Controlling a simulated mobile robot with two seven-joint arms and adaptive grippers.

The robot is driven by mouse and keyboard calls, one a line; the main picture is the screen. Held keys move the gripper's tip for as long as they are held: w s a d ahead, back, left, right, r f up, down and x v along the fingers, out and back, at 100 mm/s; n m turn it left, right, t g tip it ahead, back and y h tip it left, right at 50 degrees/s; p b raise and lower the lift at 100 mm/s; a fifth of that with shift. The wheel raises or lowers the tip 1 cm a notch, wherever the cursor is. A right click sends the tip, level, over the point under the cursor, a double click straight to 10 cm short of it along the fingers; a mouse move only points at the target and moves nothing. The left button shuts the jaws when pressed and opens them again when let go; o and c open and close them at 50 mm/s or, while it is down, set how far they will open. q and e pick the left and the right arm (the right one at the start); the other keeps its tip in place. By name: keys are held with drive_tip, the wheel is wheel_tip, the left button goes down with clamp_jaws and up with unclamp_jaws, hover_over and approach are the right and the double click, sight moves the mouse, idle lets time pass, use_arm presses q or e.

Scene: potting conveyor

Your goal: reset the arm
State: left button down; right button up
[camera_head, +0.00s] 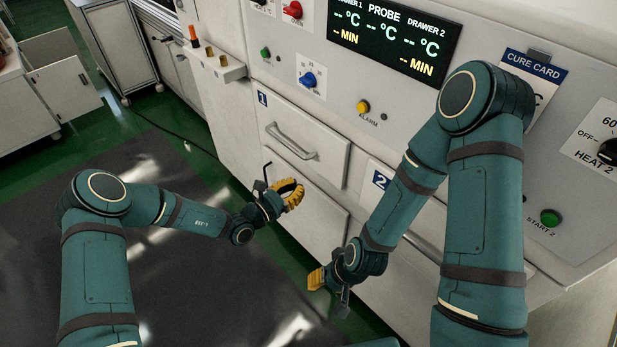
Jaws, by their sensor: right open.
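My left gripper (287,192), with yellow finger pads, is at the end of the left arm, in front of the drawer 1 front. I cannot tell whether its fingers are apart, and I see nothing clearly held in it. My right gripper (318,279) is open and lower in the picture, in front of the cabinet's lower part. It points to the left, and no object shows in it. Both arms are bent at the elbow. The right arm crosses in front of the control panel and hides part of the drawer 2 front.
A white oven cabinet with drawer 1 (301,138) shut stands close ahead. Its panel has a black display (389,38), knobs, buttons and a cure card (533,68). A small shelf (215,68) juts out at its left. A dark mat (150,290) covers the green floor.

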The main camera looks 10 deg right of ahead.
use_arm(q)
drive_tip(key=shift+v, duration=0.85)
drive_tip(key=s+a+f+m+g+y, duration=0.1)
drive_tip(key=s+f+m+g+y, duration=0.15)
drive_tip(key=s+m+g, duration=0.55)
drive_tip(key=s+a+f+m+g+y, duration=0.15)
drive_tip(key=s+f+m+g, duration=0.25)
drive_tip(key=s, duration=0.7)
drive_tip(key=s+a+m+t+y, duration=0.1)
drive_tip(key=s+a+m+y, duration=0.1)
drive_tip(key=a+m, duration=0.3)
drive_tip(key=s+a+m+t+y, duration=0.2)
drive_tip(key=s+a+m+y, duration=0.1)
drive_tip(key=a+m+y, duration=0.2)
drive_tip(key=shift+s+a+m+t, duration=0.3)
drive_tip(key=shift+a+m, duration=0.2)
drive_tip(key=shift+a, duration=0.45)
drive_tip(key=shift+s+f, duration=0.1)
